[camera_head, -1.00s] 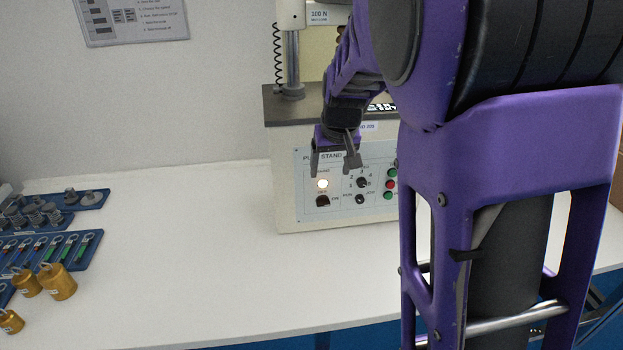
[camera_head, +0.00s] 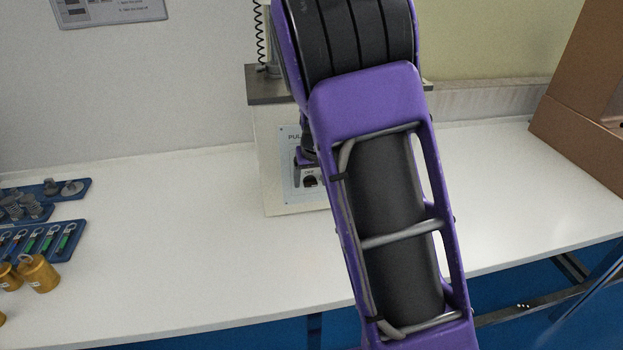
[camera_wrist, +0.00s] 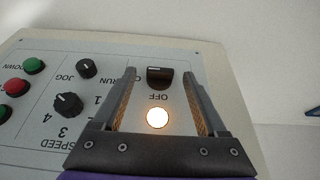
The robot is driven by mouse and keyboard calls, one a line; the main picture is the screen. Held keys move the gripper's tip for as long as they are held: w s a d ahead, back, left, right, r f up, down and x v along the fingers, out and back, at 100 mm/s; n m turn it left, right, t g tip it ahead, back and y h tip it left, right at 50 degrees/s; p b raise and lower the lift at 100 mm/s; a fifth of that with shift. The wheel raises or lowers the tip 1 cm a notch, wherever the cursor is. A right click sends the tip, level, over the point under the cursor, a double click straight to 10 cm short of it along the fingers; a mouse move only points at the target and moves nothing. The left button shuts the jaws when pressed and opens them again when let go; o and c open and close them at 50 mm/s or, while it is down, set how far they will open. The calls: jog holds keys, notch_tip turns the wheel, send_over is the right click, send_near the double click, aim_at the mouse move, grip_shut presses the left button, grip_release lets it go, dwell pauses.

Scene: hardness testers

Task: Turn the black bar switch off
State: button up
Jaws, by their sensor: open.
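The black bar switch (camera_wrist: 159,77) sits on the tester's light panel (camera_wrist: 100,62), beside the upside-down "OFF" label. A lit lamp (camera_wrist: 157,118) shows next to that label. My gripper (camera_wrist: 159,73) is open, with one finger on each side of the switch in the wrist view. Gaps show between the switch and both fingers; I cannot tell the distance to the panel. In the head view the switch (camera_head: 310,181) shows just below my gripper (camera_head: 304,163), which is partly hidden by my arm.
Two dark knobs (camera_wrist: 67,104) and green and red buttons (camera_wrist: 16,87) are on the same panel. In the head view, brass weights (camera_head: 38,273) and blue racks (camera_head: 60,241) stand at the left. A brown box (camera_head: 585,120) is at the right.

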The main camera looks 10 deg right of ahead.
grip_shut()
